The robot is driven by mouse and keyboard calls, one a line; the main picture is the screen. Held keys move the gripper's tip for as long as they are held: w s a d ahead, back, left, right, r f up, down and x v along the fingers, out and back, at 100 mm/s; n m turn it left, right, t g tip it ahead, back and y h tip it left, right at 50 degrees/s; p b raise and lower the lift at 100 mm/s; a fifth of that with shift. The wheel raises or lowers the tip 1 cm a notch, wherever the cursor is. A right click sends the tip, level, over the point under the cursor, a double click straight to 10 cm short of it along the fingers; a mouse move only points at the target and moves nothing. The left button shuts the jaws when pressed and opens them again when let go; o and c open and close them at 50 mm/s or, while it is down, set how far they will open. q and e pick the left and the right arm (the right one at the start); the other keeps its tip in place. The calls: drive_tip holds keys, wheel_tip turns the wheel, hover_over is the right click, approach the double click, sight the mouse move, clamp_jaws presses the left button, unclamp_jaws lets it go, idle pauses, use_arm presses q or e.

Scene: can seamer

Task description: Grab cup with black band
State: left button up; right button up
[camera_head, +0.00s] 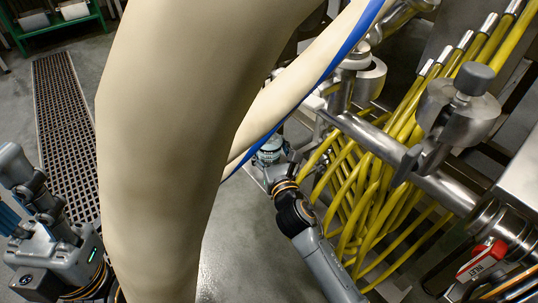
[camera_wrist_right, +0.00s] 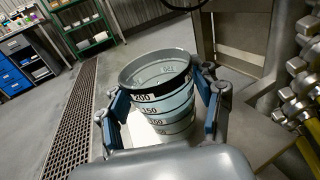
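In the right wrist view, a clear grey-blue cup with a black band (camera_wrist_right: 160,88) stands upright, its open mouth towards me. Markings such as 200 and 150 run down its side, and several rings below may be cups nested under it. My right gripper (camera_wrist_right: 165,108) has one blue-padded finger on each side of the cup, with narrow gaps showing lower down. In the head view the right wrist and gripper (camera_head: 270,152) are small and partly hidden behind a beige hose. My left gripper (camera_head: 12,218) is at the left edge, its fingers partly cut off.
A thick beige hose (camera_head: 165,150) blocks much of the head view. Yellow tubes (camera_head: 360,190) and steel machine parts (camera_head: 460,115) crowd the right. A floor grating (camera_head: 62,120) runs along the left. Green shelving (camera_wrist_right: 85,22) and blue drawers (camera_wrist_right: 14,78) stand far back.

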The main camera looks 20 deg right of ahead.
drive_tip(key=c, duration=0.7)
drive_tip(key=shift+r, duration=0.2)
